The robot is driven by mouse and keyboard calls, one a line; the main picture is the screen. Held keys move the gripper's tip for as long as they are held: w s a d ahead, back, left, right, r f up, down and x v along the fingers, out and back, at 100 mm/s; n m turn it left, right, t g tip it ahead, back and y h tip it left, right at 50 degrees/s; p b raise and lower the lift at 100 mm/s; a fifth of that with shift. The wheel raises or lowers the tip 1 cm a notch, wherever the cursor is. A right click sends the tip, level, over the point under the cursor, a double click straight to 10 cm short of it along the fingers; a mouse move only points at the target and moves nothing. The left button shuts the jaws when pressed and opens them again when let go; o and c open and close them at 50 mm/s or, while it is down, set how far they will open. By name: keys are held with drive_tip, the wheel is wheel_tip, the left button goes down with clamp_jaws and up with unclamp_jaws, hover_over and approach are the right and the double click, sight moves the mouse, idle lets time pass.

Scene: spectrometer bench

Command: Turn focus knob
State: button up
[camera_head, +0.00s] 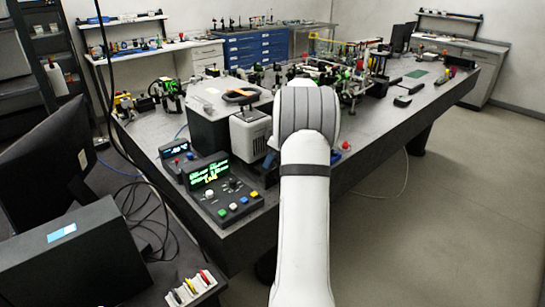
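My white arm rises from the bottom of the head view and covers the middle of the bench. My gripper is hidden behind the arm's grey-ribbed joint. A dark control box (241,208) with a green lit display stands at the bench's near edge, with small knobs (209,194) and coloured buttons on its sloped face. A light grey instrument housing (249,136) stands behind it, partly hidden by my arm. A small red knob-like part (346,146) shows just right of the arm. I cannot tell which of these is the focus knob.
The grey optical bench (378,126) carries crowded optics along its back. A smaller box with a blue display (178,158) sits left of the control box. A black monitor (50,165) and cables are at the left. The floor at the right is clear.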

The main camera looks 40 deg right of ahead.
clamp_jaws()
drive_tip(key=shift+f+m+b, duration=0.1)
drive_tip(key=shift+m+b, duration=0.3)
drive_tip(key=shift+b, duration=0.05)
drive_tip(key=shift+m+h+b, duration=0.4)
drive_tip(key=shift+m+b, duration=0.2)
drive_tip(key=m+h+b, duration=0.1)
drive_tip(key=m, duration=0.2)
drive_tip(key=shift+a+m+t+b, duration=0.15)
drive_tip(key=shift+m+t+b, duration=0.15)
drive_tip(key=shift+t+b, duration=0.1)
drive_tip(key=m+h, duration=0.1)
drive_tip(key=m, duration=0.2)
drive_tip(key=shift+a+m+h, duration=0.1)
drive_tip(key=shift+m+h, duration=0.2)
drive_tip(key=shift+h, duration=0.1)
drive_tip(key=shift+m+g+h, duration=0.3)
drive_tip(key=shift+m+h, duration=0.3)
drive_tip(key=shift+m, duration=1.3)
